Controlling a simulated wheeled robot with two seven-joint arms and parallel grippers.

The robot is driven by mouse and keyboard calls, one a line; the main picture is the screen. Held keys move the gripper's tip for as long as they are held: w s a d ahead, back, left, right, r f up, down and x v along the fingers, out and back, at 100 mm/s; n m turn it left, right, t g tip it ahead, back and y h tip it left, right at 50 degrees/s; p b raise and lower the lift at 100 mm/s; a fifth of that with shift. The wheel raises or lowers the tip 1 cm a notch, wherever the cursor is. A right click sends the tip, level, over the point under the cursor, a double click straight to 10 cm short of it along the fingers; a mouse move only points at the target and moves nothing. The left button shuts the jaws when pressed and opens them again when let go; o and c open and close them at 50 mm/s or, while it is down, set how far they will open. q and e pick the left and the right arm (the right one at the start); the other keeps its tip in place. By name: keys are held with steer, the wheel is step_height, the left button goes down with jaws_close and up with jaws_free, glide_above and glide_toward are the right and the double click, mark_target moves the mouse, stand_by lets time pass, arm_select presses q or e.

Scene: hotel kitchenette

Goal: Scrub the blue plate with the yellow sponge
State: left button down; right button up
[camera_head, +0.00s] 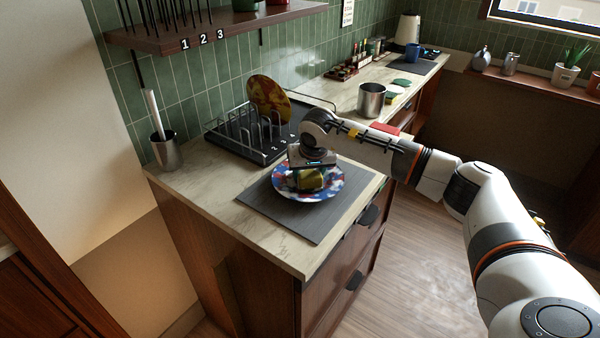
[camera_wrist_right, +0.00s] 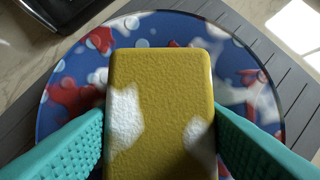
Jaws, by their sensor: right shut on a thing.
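The blue plate (camera_head: 334,186) has red and white blotches and lies on a dark grey mat (camera_head: 305,224) on the counter. In the right wrist view the plate (camera_wrist_right: 75,80) fills most of the picture. The yellow sponge (camera_head: 311,181) has white patches and is over the middle of the plate. My right gripper (camera_head: 309,170) points down and is shut on the sponge (camera_wrist_right: 165,85), with teal fingers on both sides. I cannot tell whether the sponge touches the plate. My left gripper is not in view.
A dark dish rack (camera_head: 232,146) holds an orange-brown patterned plate (camera_head: 268,98) behind the mat. A metal cup with a brush (camera_head: 166,150) stands at the left. A steel pot (camera_head: 371,99) stands farther right. The counter's front left is clear.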

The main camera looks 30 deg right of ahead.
mark_target(297, 183)
steer(key=shift+s+d, duration=0.2)
steer(key=shift+d, duration=0.3)
steer(key=shift+w+a+f, duration=0.1)
steer(key=shift+w+a, duration=0.15)
steer(key=shift+a, duration=0.4)
steer(key=shift+w+a+r, duration=0.1)
steer(key=shift+w+a, duration=0.1)
steer(key=shift+a, duration=0.45)
steer(key=shift+w+a+f, duration=0.1)
steer(key=shift+w+a, duration=0.15)
steer(key=shift+a, duration=0.4)
steer(key=shift+s+d, duration=0.25)
steer(key=shift+d, duration=0.4)
steer(key=shift+s+d, duration=0.25)
steer(key=shift+d, duration=0.45)
steer(key=shift+s+d, duration=0.25)
steer(key=shift+d, duration=0.4)
steer(key=shift+w+a, duration=0.25)
steer(key=shift+a, duration=0.4)
steer(key=shift+w+a, duration=0.25)
steer(key=shift+a, duration=0.45)
steer(key=shift+w+a, duration=0.25)
steer(key=shift+a, duration=0.4)
steer(key=shift+s+d, duration=0.25)
steer(key=shift+d, duration=0.4)
steer(key=shift+s+d, duration=0.25)
steer(key=shift+d, duration=0.45)
steer(key=shift+s+d, duration=0.25)
steer(key=shift+d, duration=0.4)
